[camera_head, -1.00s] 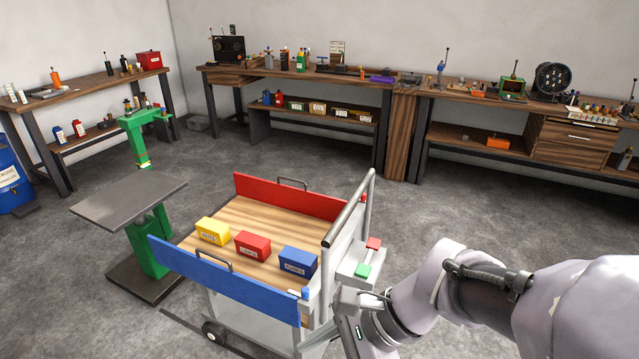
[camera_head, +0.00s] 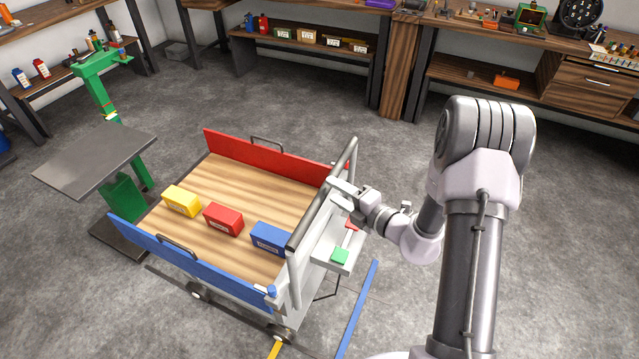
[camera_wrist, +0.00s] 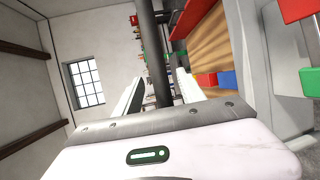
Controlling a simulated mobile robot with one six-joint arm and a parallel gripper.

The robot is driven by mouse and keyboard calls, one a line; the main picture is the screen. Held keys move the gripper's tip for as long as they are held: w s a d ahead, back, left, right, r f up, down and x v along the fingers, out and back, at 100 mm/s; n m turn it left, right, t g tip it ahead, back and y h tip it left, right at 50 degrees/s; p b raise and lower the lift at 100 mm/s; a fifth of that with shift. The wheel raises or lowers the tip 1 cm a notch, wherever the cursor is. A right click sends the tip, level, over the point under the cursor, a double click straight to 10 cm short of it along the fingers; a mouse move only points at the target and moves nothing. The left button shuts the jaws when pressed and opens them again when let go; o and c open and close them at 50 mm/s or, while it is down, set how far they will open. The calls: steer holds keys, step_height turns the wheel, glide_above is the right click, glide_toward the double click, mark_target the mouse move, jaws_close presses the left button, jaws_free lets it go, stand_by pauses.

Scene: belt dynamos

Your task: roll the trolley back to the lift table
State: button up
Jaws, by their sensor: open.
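The trolley has a wooden deck (camera_head: 245,180), a red far side panel (camera_head: 265,158), a blue near side panel (camera_head: 185,257) and a push handle (camera_head: 308,217) at its right end. The lift table (camera_head: 97,160), a dark plate on a green column, stands left of the trolley with a narrow gap of floor between. My gripper (camera_head: 348,190) is at the handle, toward its far end. In the wrist view, the open jaws (camera_wrist: 160,78) have the dark handle bar (camera_wrist: 152,45) between them. Whether either finger touches the bar I cannot tell.
Yellow (camera_head: 182,200), red (camera_head: 223,218) and blue (camera_head: 270,238) boxes stand on the deck. A small shelf with a green block (camera_head: 340,256) is outside the handle. A blue floor line (camera_head: 357,310) runs right of the trolley.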

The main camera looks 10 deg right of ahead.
steer(key=b+x, duration=0.1)
steer(key=x, duration=0.6)
jaws_close()
stand_by(1.2)
